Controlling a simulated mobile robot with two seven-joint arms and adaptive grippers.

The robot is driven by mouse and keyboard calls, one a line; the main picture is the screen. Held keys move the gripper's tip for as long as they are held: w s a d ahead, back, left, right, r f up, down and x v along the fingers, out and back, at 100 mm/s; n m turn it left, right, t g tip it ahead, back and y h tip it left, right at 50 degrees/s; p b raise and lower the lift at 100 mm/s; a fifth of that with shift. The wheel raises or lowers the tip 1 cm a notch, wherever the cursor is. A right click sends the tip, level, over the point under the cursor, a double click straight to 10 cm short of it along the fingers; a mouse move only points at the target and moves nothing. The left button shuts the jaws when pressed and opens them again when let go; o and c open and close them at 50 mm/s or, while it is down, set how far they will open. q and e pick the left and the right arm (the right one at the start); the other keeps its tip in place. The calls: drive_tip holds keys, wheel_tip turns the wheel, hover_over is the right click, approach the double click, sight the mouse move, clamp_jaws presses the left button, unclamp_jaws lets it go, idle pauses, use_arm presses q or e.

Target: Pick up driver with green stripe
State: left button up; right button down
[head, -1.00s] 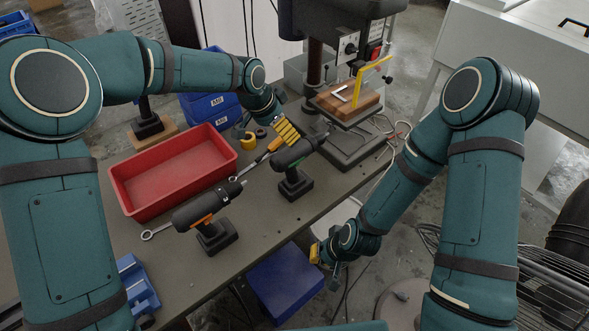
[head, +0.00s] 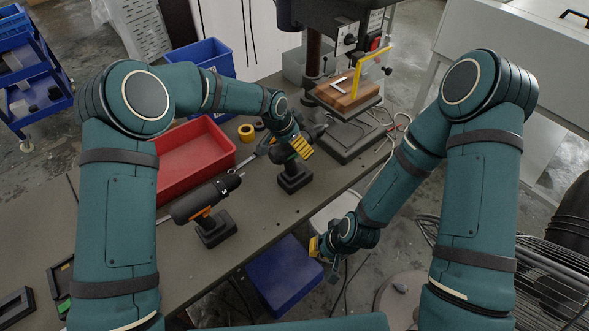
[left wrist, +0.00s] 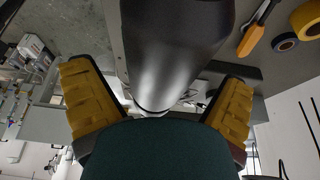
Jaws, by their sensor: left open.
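The green-striped driver (head: 294,177) stands upright on its battery base on the table, in the head view. My left gripper (head: 298,149) is at its upper body and hides much of it. In the left wrist view the open yellow fingers (left wrist: 158,88) lie on either side of a dark rounded body (left wrist: 175,40), with gaps visible beside it. A second driver, with an orange stripe (head: 205,205), stands to the left and nearer. My right gripper (head: 324,249) hangs off the table's front edge, away from both drivers; its opening is unclear.
A red bin (head: 196,160) stands behind the orange-striped driver. A yellow tape roll (head: 246,133) and an orange-handled tool (left wrist: 254,38) lie near the left gripper. A drill press (head: 345,95) stands at the back right. A blue box (head: 284,274) is below the front edge.

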use_arm(q)
drive_tip(key=shift+w+d+f, duration=0.1)
drive_tip(key=shift+d+f, duration=0.05)
drive_tip(key=shift+f, duration=0.25)
drive_tip(key=c, duration=1.4)
drive_tip(key=shift+w+r, duration=0.1)
drive_tip(key=shift+r, duration=0.1)
